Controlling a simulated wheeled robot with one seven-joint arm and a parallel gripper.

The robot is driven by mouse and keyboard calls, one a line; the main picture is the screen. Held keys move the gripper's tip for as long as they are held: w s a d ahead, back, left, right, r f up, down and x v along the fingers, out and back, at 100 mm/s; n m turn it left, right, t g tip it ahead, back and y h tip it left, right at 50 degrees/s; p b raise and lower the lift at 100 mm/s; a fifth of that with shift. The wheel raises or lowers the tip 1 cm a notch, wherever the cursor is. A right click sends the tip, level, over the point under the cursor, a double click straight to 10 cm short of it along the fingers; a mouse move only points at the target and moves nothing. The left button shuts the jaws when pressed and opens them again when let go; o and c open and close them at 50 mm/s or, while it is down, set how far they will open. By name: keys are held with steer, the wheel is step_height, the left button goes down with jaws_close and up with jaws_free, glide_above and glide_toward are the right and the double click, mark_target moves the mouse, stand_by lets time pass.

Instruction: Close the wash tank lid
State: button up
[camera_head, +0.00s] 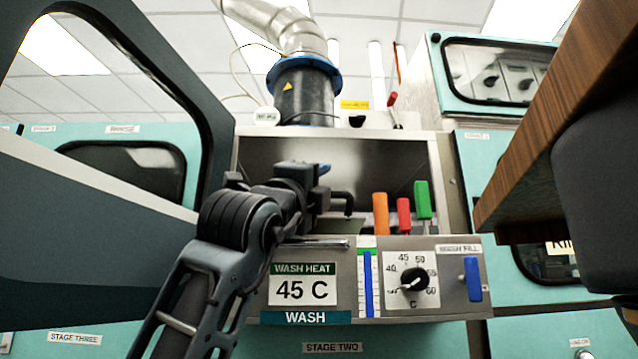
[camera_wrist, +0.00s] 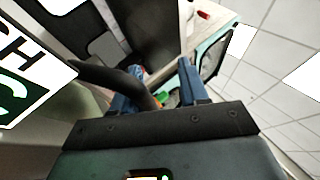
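The wash tank (camera_head: 420,310) is the steel unit in the middle of the head view, with a WASH label and a 45 C heat plate. Its upper part is open. A grey steel panel (camera_head: 375,160) stands upright behind the opening; I cannot tell whether it is the lid or the back wall. My gripper (camera_head: 322,170) is in front of the opening, left of centre. A dark bent bar (camera_head: 346,203) shows just right of it. In the wrist view a dark curved bar (camera_wrist: 115,80) runs between my spread blue fingers (camera_wrist: 158,92), nearer the left one; contact is unclear.
Orange (camera_head: 381,212), red (camera_head: 403,214) and green (camera_head: 423,200) handles stand at the tank's front right. A dial (camera_head: 413,280) and a blue switch (camera_head: 473,279) are on the front panel. A wooden edge (camera_head: 545,110) juts in at the right. A black duct (camera_head: 304,92) rises behind.

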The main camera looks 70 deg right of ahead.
steer(key=v, duration=0.7)
steer(key=shift+a+b, duration=0.25)
steer(key=shift+b, duration=0.05)
steer(key=shift+c, duration=0.3)
